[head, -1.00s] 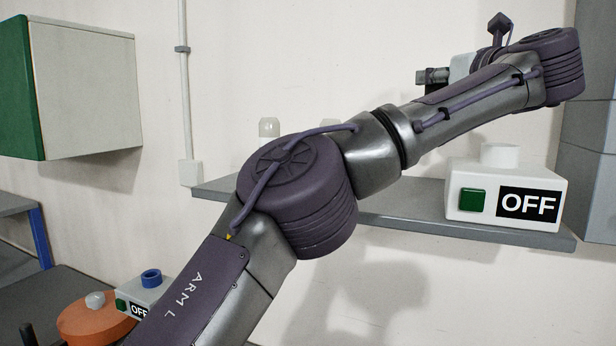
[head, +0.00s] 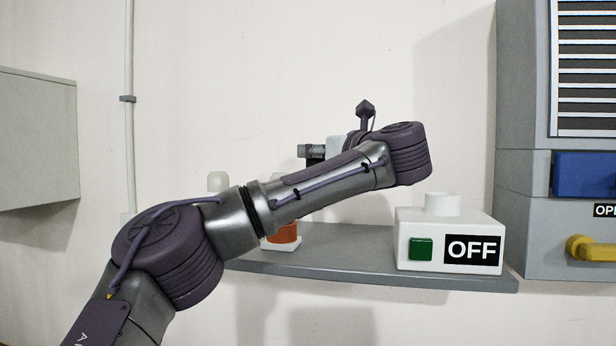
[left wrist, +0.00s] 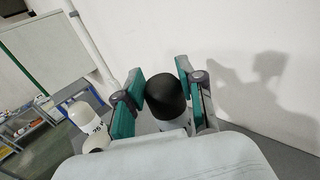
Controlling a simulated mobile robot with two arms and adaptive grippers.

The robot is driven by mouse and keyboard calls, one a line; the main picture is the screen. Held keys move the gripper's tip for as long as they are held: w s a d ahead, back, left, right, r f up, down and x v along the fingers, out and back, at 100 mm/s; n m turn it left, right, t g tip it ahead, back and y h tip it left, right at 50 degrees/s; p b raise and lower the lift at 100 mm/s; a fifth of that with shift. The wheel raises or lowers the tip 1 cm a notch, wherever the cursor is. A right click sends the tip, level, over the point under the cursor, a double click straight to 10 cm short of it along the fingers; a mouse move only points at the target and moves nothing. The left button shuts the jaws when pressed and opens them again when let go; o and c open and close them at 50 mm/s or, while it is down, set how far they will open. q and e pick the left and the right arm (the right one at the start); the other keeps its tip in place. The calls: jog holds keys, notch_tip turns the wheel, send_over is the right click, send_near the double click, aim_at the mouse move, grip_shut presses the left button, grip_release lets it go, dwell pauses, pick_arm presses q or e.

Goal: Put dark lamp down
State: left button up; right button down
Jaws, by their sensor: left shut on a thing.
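The dark lamp shows in the left wrist view as a black dome (left wrist: 166,96) between the teal finger pads of my left gripper (left wrist: 160,88), which is shut on it. In the head view my left arm reaches across the grey shelf (head: 345,250). My forearm and wrist hide most of the hand, and the dark lamp cannot be made out there. I cannot tell whether the lamp's base touches the shelf. My right gripper is not in view.
A white box (head: 450,240) marked OFF, with a green button, stands on the shelf's right. An orange piece on a white base (head: 282,240) stands partly behind my forearm; a pale dome (head: 218,182) shows farther left. A grey cabinet (head: 535,225) stands at right.

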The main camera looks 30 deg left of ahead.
pick_arm(q)
jog(key=shift+s+a+f, duration=0.15)
jog(key=shift+a+f, duration=0.3)
jog(key=shift+a, duration=0.3)
notch_tip(320, 180, down, 4)
jog(key=shift+d+r+p, duration=0.1)
jog(key=shift+p, duration=1.1)
jog(key=shift+f+b, duration=0.3)
jog(key=shift+b, duration=0.05)
jog(key=o, duration=1.1)
jog(key=shift+o, duration=0.2)
